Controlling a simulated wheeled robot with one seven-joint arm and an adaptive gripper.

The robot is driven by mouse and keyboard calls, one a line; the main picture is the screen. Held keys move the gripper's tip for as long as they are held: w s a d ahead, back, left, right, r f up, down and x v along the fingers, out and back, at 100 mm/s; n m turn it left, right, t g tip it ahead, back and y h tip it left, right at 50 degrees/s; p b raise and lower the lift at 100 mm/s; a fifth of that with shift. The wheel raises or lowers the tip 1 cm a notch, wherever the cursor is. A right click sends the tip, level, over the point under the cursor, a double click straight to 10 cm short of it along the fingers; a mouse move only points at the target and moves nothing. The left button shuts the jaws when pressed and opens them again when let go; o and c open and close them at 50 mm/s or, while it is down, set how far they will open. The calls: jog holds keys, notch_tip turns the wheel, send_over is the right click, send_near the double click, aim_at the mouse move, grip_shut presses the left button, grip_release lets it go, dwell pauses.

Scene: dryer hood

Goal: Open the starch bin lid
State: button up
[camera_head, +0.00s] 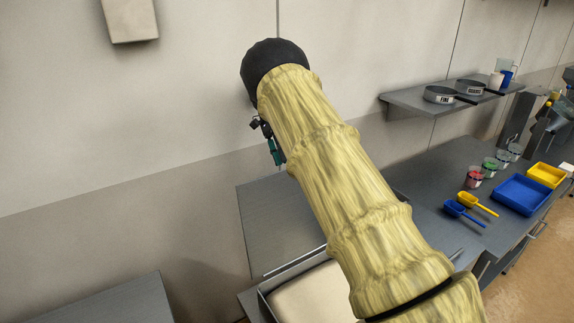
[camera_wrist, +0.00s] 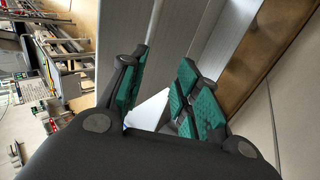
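The starch bin (camera_head: 262,304) is at the bottom centre in the head view, partly hidden by my arm. Pale starch (camera_head: 310,298) shows inside its opening. A grey panel that looks like its lid (camera_head: 278,218) is raised behind the opening, with a bright strip along its lower edge. My gripper (camera_head: 272,145) is above the panel, mostly hidden behind my arm. Grey panel surfaces (camera_wrist: 222,48) lie beyond the fingers.
The wall is close behind my gripper. To the right a counter (camera_head: 425,195) holds scoops (camera_head: 470,209), a blue tray (camera_head: 521,194), a yellow tray (camera_head: 546,175) and several jars. A shelf (camera_head: 405,104) with sieves hangs above. Another grey surface (camera_head: 125,305) is at lower left.

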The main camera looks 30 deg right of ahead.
jog(key=shift+v, duration=1.7)
jog(key=shift+s+a+r, duration=0.2)
